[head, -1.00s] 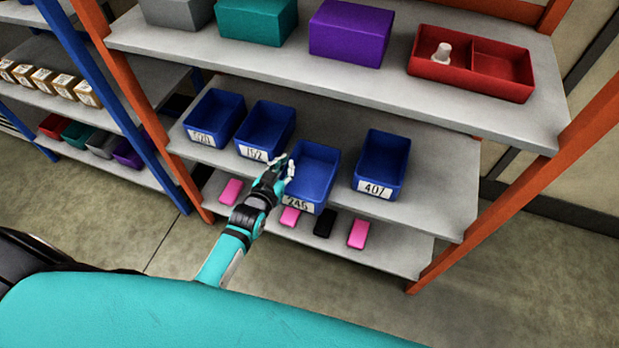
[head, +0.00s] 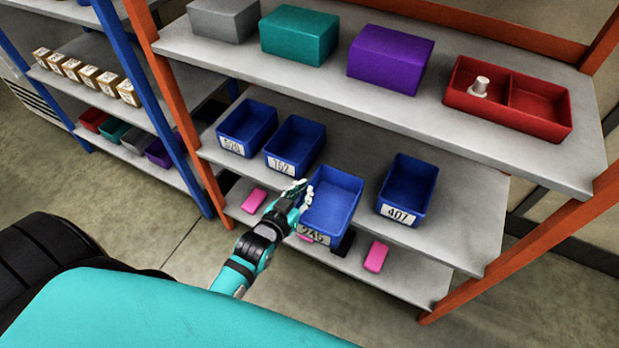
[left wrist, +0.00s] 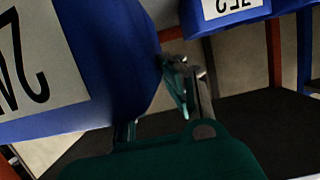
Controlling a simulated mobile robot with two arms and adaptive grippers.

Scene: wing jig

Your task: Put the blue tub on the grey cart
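The blue tub labelled 246 (head: 332,198) juts out past the front edge of the middle shelf, its open top up and its label facing me. My left gripper (head: 303,194) is at its left wall, with the fingers closed at the rim. In the left wrist view the tub (left wrist: 120,55) fills the left side, with the fingers (left wrist: 185,85) against its edge. Whether the tub still touches the shelf is hard to tell. My right gripper is not in view. No grey cart shows.
Other blue tubs, 407 (head: 406,188), 152 (head: 295,143) and one at far left (head: 246,127), stand on the middle shelf (head: 465,200). The upper shelf (head: 420,125) overhangs them. An orange post (head: 540,230) stands at right. Floor (head: 530,300) in front is clear.

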